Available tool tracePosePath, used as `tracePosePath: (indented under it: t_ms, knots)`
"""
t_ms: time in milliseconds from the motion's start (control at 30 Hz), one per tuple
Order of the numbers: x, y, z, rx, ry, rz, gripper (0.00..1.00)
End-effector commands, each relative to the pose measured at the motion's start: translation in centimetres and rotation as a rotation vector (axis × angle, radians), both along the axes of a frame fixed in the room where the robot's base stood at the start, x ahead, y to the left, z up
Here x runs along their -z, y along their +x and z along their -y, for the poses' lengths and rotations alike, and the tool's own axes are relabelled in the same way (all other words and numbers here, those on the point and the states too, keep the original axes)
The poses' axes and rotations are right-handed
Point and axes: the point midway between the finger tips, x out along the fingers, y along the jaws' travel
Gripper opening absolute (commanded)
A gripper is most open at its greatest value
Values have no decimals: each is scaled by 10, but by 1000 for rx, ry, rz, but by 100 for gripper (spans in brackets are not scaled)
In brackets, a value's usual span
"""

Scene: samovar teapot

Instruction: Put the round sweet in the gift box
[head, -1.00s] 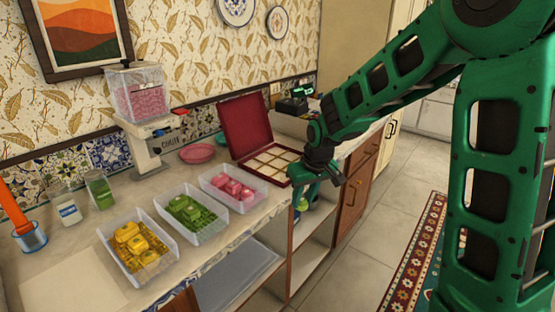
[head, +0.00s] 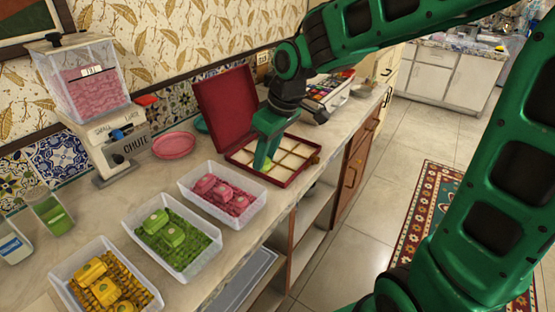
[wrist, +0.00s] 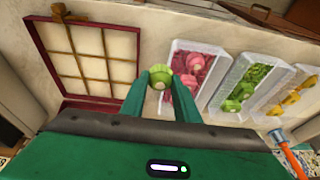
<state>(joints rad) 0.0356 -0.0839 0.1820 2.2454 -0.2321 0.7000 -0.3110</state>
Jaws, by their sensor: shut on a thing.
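My gripper (head: 266,150) is shut on a green round sweet (wrist: 160,72), held between its fingertips (wrist: 160,82). The sweet also shows small and bright under my fingers in the head view (head: 267,164). The gift box (head: 309,165) is dark red, with its lid raised at the back and cream compartments that look empty. In the head view my fingertips overlap the near left part of the box. In the wrist view the box (wrist: 135,62) lies left of the sweet, and the fingertips appear close to its edge. Their height above it is unclear.
Clear trays of pink (head: 221,194), green (head: 170,237) and yellow sweets (head: 103,287) stand left of the box. A pink plate (head: 173,145) and a chute dispenser (head: 105,125) stand behind them. A colourful tray lies beyond the box. The counter's front edge is close.

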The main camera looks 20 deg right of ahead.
Motion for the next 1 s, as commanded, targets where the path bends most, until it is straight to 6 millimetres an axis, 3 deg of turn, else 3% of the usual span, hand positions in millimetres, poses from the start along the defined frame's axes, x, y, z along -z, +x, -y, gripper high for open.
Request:
tracePosePath:
  t_ms: [200, 400, 600, 800, 1000]
  knots:
    - [28, 30, 38, 12, 1, -3, 7]
    - [47, 52, 62, 11, 0, -2, 7]
    - [55, 59, 70, 9, 1, 0, 7]
    - [82, 58, 70, 8, 1, -2, 7]
    - [93, 59, 70, 9, 0, 1, 7]
